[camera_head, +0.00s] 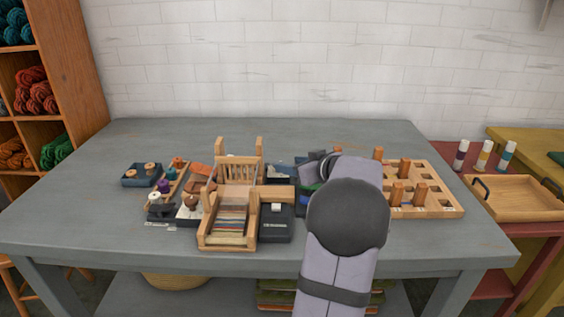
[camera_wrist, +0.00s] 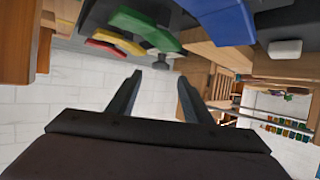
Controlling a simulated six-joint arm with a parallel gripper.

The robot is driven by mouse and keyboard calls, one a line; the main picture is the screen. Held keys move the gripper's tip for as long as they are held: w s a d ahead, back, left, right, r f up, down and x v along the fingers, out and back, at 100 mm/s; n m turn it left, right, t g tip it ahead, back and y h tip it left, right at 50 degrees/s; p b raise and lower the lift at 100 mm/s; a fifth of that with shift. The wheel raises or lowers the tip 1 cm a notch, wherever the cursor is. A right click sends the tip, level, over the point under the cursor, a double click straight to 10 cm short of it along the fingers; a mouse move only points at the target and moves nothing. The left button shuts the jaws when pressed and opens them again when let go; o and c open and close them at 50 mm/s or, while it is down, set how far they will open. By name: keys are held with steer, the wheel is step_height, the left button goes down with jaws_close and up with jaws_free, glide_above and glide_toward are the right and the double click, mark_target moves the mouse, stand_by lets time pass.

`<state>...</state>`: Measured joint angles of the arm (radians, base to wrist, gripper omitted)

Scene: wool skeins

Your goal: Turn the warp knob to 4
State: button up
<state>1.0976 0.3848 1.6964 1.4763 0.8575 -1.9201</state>
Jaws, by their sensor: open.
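A small wooden loom (camera_head: 230,215) stands near the middle of the grey table. To its left is a white panel with a dark knob-like part (camera_head: 190,203); it may be the warp knob, but its marks are too small to read. My gripper shows in the wrist view (camera_wrist: 160,78), with its two dark fingers apart and nothing between them. In the head view my arm hides most of it, to the right of the loom. Green (camera_wrist: 146,27), red and yellow parts lie beyond the fingers in the wrist view.
A black box with a white switch (camera_head: 276,226) sits right of the loom. A wooden peg board (camera_head: 437,195) stands further right. Spools and a dark blue tray (camera_head: 142,178) lie at the left. The table's front left (camera_head: 90,235) is clear.

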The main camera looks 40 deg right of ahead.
steer(key=shift+p+x, duration=0.45)
steer(key=shift+x, duration=2.45)
steer(key=shift+c, duration=0.4)
steer(key=c, duration=0.9)
